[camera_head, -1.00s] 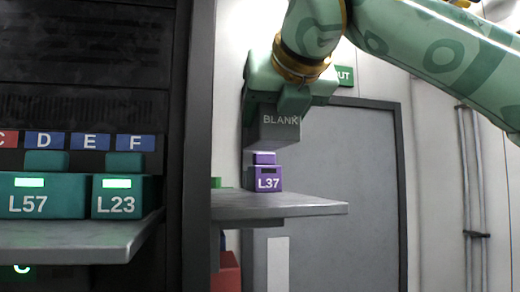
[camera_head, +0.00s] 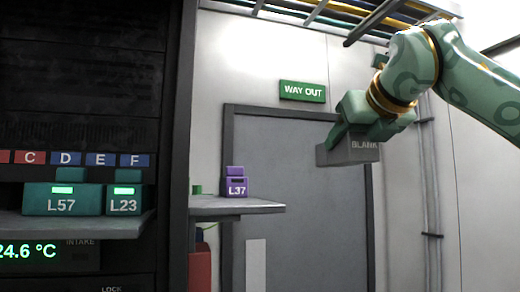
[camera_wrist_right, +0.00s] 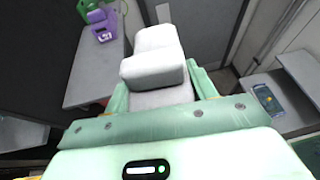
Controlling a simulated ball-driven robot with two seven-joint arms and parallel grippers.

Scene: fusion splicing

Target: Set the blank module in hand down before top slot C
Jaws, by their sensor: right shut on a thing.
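My right gripper (camera_head: 362,122) is shut on the grey blank module (camera_head: 346,152), marked "BLANK". It holds the module in the air, right of the rack and in front of the grey door. In the right wrist view the module is a pale block (camera_wrist_right: 155,65) at the jaws. The red label C (camera_head: 30,157) is at the left on the rack, with blue labels D, E and F to its right. The slot opening under C is dark and hard to make out. My left gripper is not in view.
Teal modules L57 (camera_head: 62,200) and L23 (camera_head: 124,200) stand at the rack's ledge (camera_head: 90,228). Purple module L37 (camera_head: 236,186) stands on a side shelf (camera_head: 240,206), beside the rack's dark post (camera_head: 176,150). The air between that shelf and my held module is clear.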

